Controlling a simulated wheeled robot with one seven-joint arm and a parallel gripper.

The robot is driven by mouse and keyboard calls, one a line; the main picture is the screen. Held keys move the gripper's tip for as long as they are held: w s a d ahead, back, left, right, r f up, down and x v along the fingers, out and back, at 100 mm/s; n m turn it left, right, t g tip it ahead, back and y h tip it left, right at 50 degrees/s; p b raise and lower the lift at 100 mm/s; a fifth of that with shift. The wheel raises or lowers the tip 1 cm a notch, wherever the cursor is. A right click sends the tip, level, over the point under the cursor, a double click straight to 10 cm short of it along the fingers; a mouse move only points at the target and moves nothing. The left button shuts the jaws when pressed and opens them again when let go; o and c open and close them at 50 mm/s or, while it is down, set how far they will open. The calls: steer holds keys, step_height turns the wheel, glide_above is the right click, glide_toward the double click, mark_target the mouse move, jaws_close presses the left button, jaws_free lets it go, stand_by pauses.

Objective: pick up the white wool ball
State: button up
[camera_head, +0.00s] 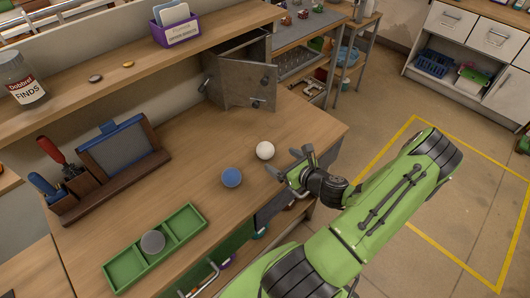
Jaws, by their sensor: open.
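The white wool ball (265,150) rests on the wooden bench top, near its right part. A blue ball (231,177) lies to its lower left, apart from it. My gripper (285,164) is open at the bench's front edge, just to the lower right of the white ball. Its fingers point toward the ball, and nothing shows between them. I cannot tell whether a finger touches the ball.
A green divided tray (193,216) holds a grey ball (153,242). A grey metal cabinet (241,78) with a door ajar stands behind the white ball. A wooden tool rack (110,183) stands at left. A shelf (130,62) runs above the bench. The bench between rack and balls is clear.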

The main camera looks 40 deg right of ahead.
mark_target(270, 153)
steer(key=x, duration=0.8)
steer(key=shift+w, duration=0.25)
steer(key=shift+s+r, duration=0.1)
steer(key=shift+s, duration=0.05)
steer(key=shift+c, duration=0.2)
